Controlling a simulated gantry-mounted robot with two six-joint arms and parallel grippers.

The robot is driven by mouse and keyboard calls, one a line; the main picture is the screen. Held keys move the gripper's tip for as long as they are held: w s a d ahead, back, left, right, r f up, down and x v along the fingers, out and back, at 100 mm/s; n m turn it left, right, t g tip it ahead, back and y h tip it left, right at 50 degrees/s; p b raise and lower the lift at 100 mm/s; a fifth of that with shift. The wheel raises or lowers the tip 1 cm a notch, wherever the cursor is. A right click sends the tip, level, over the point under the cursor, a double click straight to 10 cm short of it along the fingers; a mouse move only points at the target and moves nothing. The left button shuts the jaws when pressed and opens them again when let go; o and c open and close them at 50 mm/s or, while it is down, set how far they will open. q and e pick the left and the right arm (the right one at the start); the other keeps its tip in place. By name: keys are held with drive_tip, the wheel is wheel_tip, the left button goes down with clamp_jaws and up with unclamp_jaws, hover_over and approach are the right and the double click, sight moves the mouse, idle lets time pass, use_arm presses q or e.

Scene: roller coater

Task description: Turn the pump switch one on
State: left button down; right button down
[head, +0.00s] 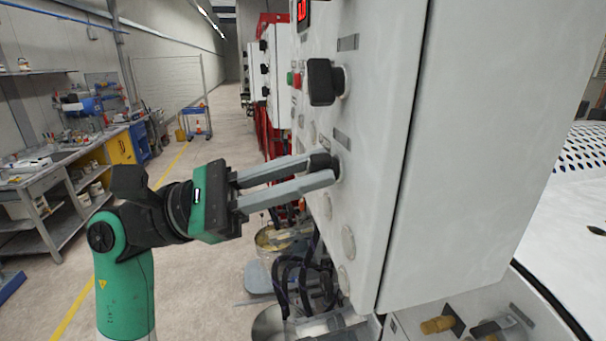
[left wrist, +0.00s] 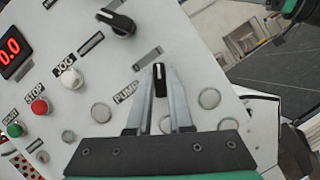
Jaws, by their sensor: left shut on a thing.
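The pump switch is a small black knob (left wrist: 159,80) with a white pointer line, beside the label PUMP (left wrist: 125,93) on the white control panel. In the left wrist view its pointer line runs nearly straight up and down the picture. In the head view the knob (head: 320,162) shows at the fingertips. My left gripper (head: 328,172) reaches the panel from the left, its two grey fingers shut on the knob's sides. In the left wrist view the fingers (left wrist: 160,100) flank the knob. My right gripper is not in view.
Another black knob (head: 321,82) stands out above the gripper. Red (left wrist: 39,106), green (left wrist: 14,130) and white (left wrist: 71,78) buttons and a red display (left wrist: 9,52) are on the panel. Black hoses (head: 290,275) hang below. The floor left of the panel is open.

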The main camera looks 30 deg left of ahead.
use_arm(q)
drive_tip(key=c, duration=0.8)
unclamp_jaws()
drive_tip(key=b+v, duration=0.2)
drive_tip(key=v, duration=0.9)
drive_tip(key=shift+s+a+f+b, duration=0.15)
drive_tip(key=shift+a+b, duration=0.1)
drive_tip(key=shift+b, duration=0.15)
